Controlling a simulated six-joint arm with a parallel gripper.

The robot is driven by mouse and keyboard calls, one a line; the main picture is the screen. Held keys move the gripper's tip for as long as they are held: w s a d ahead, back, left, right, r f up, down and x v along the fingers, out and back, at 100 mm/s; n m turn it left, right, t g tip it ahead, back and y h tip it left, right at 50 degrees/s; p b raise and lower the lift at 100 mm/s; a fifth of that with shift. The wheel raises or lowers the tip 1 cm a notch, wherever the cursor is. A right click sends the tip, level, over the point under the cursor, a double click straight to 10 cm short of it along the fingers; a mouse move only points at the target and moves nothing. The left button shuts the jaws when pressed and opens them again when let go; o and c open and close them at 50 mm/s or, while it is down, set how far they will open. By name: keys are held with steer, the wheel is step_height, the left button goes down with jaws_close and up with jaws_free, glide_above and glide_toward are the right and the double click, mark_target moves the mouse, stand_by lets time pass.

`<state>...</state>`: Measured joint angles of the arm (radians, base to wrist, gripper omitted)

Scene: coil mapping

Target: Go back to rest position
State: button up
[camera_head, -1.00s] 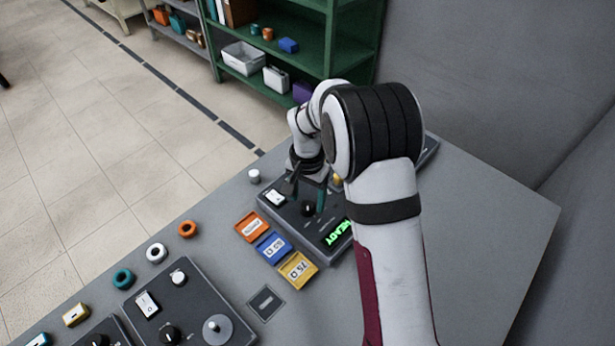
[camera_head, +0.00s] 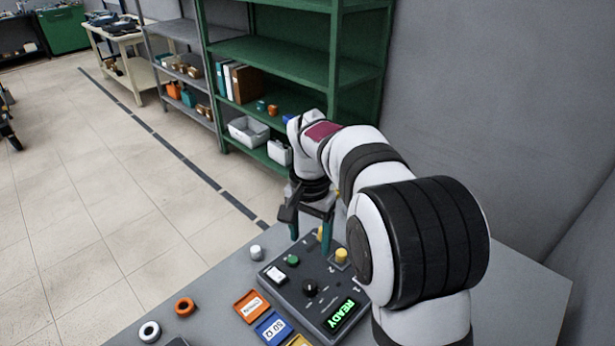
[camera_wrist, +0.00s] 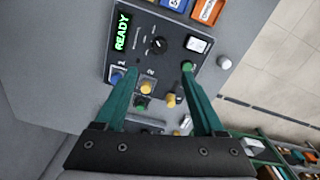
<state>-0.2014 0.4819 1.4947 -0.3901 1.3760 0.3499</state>
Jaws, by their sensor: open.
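My gripper (camera_head: 313,232) is open and empty, with teal fingers pointing down above the far part of the dark control box. The control box (camera_head: 331,315) sits on the grey table and has a green READY display (camera_head: 341,317), a black knob (camera_head: 310,286), a green button (camera_head: 292,260) and a yellow knob (camera_head: 341,255). In the wrist view, the two fingers (camera_wrist: 155,90) are spread wide over the box, with yellow and green knobs showing between them. My arm hides the right side of the box in the head view.
Orange (camera_head: 251,306), blue and yellow trays lie in front of the box. A white ring (camera_head: 149,331), an orange ring (camera_head: 185,306) and a white cylinder (camera_head: 256,252) stand at the left table edge. A green shelf (camera_head: 270,50) stands behind.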

steer(key=s+d+y, duration=0.1)
steer(key=s+d, duration=0.1)
steer(key=s, duration=1.3)
steer(key=s+d+r, duration=0.1)
steer(key=s+d, duration=0.2)
steer(key=s, duration=1.1)
steer(key=shift+s+d+r+n+y, duration=0.2)
steer(key=shift+s+n+y, duration=0.1)
steer(key=shift+s+y, duration=0.1)
